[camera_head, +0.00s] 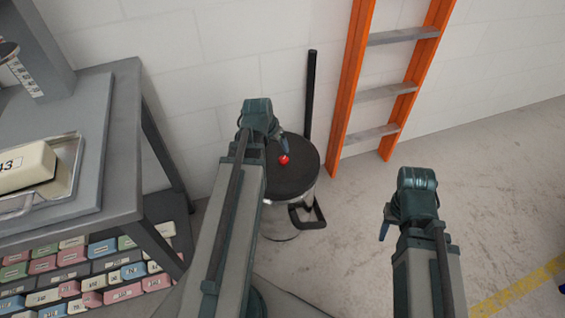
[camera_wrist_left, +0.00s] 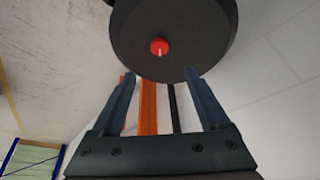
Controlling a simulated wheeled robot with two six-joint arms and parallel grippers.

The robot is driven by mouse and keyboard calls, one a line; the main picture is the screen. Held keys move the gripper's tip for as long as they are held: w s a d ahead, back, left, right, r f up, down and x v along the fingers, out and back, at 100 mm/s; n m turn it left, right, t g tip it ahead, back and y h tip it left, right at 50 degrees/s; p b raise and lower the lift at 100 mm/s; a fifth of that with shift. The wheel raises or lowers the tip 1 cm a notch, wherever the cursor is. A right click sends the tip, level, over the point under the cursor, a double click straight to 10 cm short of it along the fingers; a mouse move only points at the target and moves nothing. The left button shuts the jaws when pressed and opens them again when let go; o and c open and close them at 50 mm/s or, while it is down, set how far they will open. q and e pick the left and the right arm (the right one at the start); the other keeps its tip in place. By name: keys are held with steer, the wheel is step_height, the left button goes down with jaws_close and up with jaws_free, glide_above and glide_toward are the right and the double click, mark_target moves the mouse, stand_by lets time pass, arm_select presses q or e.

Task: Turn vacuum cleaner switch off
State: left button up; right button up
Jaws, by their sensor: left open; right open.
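The vacuum cleaner is a drum with a black round lid (camera_head: 296,178) and a metallic body, standing on the floor by the wall. Its switch is a small red knob (camera_head: 284,159) on the lid. In the left wrist view, the red knob (camera_wrist_left: 159,46) carries a short pale mark that runs roughly upright in the picture. My left gripper (camera_head: 283,148) is over the lid close to the knob. Its two fingers (camera_wrist_left: 159,76) are apart with nothing between them, and the knob lies beyond their tips. My right gripper (camera_head: 384,232) is open, empty and away from the vacuum.
A black tube (camera_head: 310,95) stands behind the vacuum, and an orange ladder (camera_head: 352,75) leans on the wall to its right. A grey table (camera_head: 125,145) with a metal tray (camera_head: 68,180) stands left, above several coloured blocks (camera_head: 75,275).

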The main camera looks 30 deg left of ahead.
mark_target(283, 160)
arm_select(q)
steer(key=b+x, duration=1.2)
steer(key=x, duration=0.2)
steer(key=shift+s+d+b, duration=0.1)
steer(key=shift+b, duration=0.3)
steer(key=shift+r, duration=0.1)
jaws_close()
